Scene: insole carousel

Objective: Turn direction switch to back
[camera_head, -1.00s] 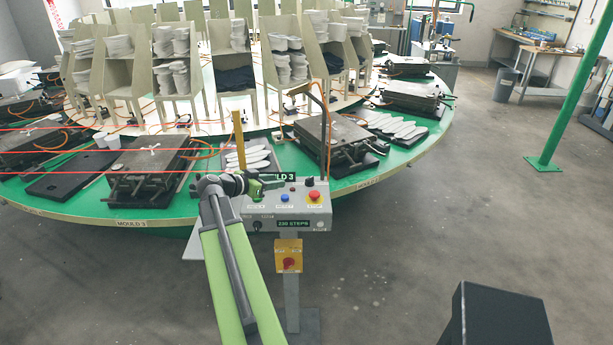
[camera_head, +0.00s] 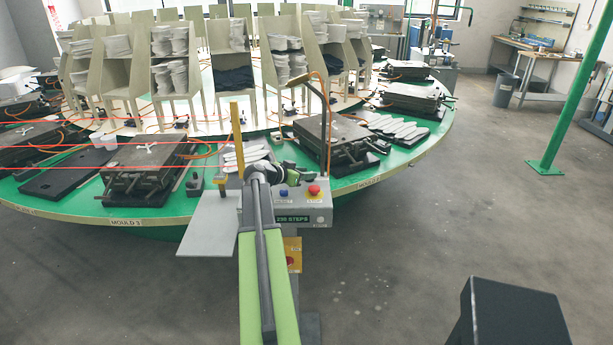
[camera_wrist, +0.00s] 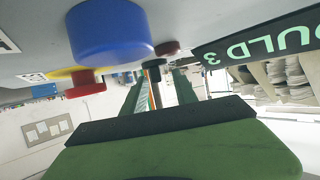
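The grey control box (camera_head: 318,215) stands at the turntable's front edge, with a blue button (camera_head: 283,193) and a red button (camera_head: 314,190) on top. My gripper (camera_head: 300,174) is over the back of its panel and hides part of it. In the wrist view the blue button (camera_wrist: 112,32) is large and close, and the red button (camera_wrist: 86,84) sits on a yellow base. My green fingers (camera_wrist: 160,90) are apart. A small dark knob (camera_wrist: 158,66) shows between or beyond their tips; I cannot tell whether it is the direction switch or its setting.
The green turntable (camera_head: 370,176) carries moulds and racks behind the box. A yellow post (camera_head: 237,140) and a bent grey pole (camera_head: 326,120) stand near my gripper. A grey plate (camera_head: 208,225) lies left of the box.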

